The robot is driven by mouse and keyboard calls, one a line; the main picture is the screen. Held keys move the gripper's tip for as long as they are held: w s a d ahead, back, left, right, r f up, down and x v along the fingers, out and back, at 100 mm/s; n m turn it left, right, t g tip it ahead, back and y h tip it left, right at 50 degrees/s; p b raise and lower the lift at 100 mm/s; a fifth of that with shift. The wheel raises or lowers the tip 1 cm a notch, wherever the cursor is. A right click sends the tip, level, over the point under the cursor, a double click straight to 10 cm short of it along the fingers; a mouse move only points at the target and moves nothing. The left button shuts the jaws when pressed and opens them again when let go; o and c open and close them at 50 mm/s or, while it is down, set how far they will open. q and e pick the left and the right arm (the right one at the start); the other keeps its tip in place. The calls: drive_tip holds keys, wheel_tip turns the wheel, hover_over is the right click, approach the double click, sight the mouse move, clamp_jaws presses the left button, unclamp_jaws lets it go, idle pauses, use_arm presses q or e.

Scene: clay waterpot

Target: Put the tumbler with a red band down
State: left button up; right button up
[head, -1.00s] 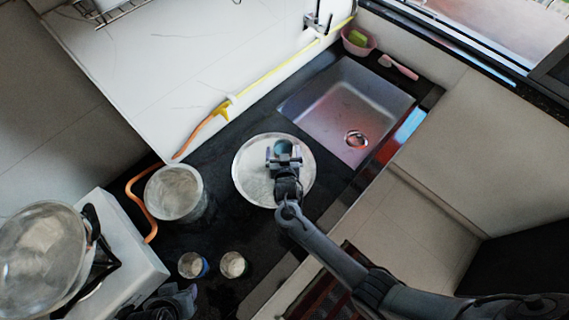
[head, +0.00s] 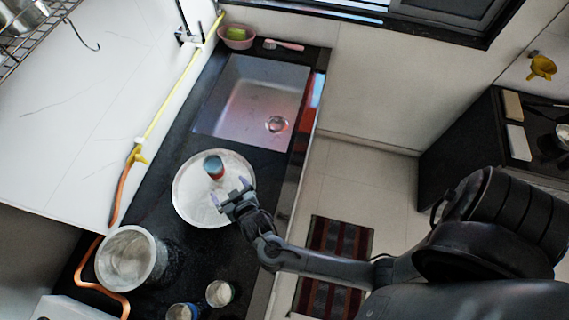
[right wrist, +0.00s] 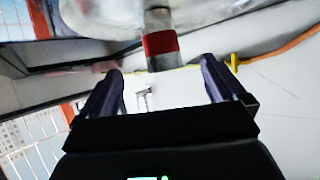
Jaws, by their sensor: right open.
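The tumbler with a red band (head: 214,167) stands on the round metal tray (head: 187,205), in the tray's upper part. Its blue-green end and red side show in the head view. My right gripper (head: 234,194) is open and empty, over the tray's right side, just below and right of the tumbler and apart from it. In the right wrist view the tumbler (right wrist: 160,42) shows beyond the gap between the open fingers (right wrist: 163,72), with its red band in sight. My left gripper is out of view.
Two more tumblers, one (head: 219,293) and a bluish one (head: 183,311), stand below. The sink (head: 252,103) lies above the tray. An orange hose (head: 88,284) curves beside the pot.

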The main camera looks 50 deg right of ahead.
drive_tip(key=s+d+r+n+g+y, duration=0.1)
drive_tip(key=s+d+r+n+g, duration=0.1)
drive_tip(key=s, duration=0.8)
drive_tip(key=s+d+r+n+g+y, duration=0.2)
drive_tip(key=s+d+r+g, duration=0.3)
drive_tip(key=s, duration=0.6)
drive_tip(key=shift+d+r+n+g, duration=0.15)
drive_tip(key=shift+r+n+g, duration=0.25)
drive_tip(key=shift+n+g, duration=0.3)
drive_tip(key=shift+r, duration=0.1)
wheel_tip(320, 180, up, 21)
drive_tip(key=p, duration=2.1)
